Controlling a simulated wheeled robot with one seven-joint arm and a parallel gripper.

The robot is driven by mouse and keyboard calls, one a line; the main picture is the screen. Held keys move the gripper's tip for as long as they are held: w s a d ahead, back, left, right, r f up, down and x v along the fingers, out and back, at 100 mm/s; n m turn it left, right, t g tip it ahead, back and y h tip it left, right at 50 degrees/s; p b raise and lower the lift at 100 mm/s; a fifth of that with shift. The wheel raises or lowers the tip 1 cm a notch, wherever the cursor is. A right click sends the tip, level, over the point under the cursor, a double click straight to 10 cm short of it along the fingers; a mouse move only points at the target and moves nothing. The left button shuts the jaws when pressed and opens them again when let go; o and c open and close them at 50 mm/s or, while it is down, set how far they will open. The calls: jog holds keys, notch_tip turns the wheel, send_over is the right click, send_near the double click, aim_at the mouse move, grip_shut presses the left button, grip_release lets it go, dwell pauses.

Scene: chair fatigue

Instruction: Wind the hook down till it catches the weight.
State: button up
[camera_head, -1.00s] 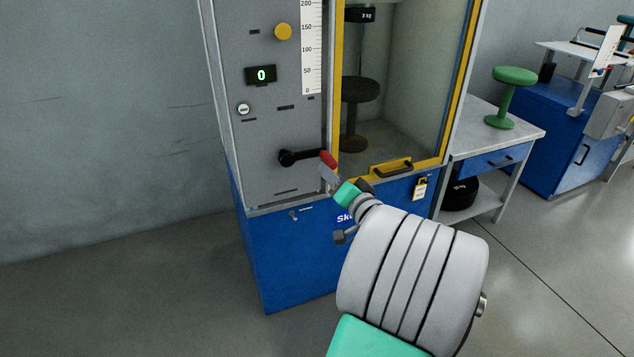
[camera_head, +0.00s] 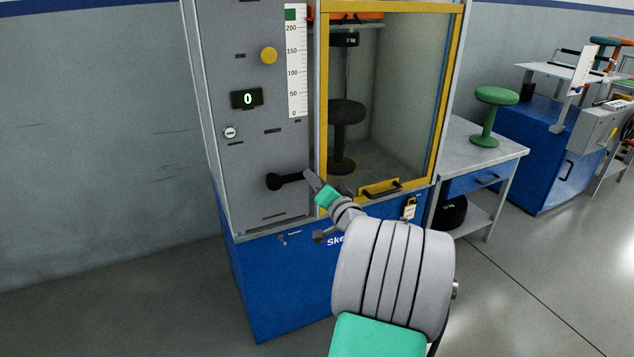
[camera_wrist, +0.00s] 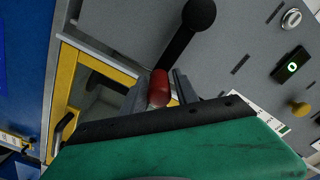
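The black crank (camera_head: 289,178) is on the grey panel of the test cabinet. Its red grip (camera_wrist: 160,88) lies between the two fingers of my gripper (camera_wrist: 161,85) in the wrist view. In the head view my gripper (camera_head: 312,180) covers the crank's outer end and hides the red grip. I cannot tell whether the fingers press on it. An orange part (camera_head: 356,16) shows above the weight. I cannot make out the hook.
The panel has a display (camera_head: 247,99) reading 0, a yellow knob (camera_head: 269,56) and a white scale (camera_head: 297,70). The yellow-framed door (camera_head: 380,188) is right of the crank. A grey side table (camera_head: 468,150) with a green stool (camera_head: 490,115) stands farther right.

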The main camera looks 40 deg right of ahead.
grip_shut()
dwell(1.1)
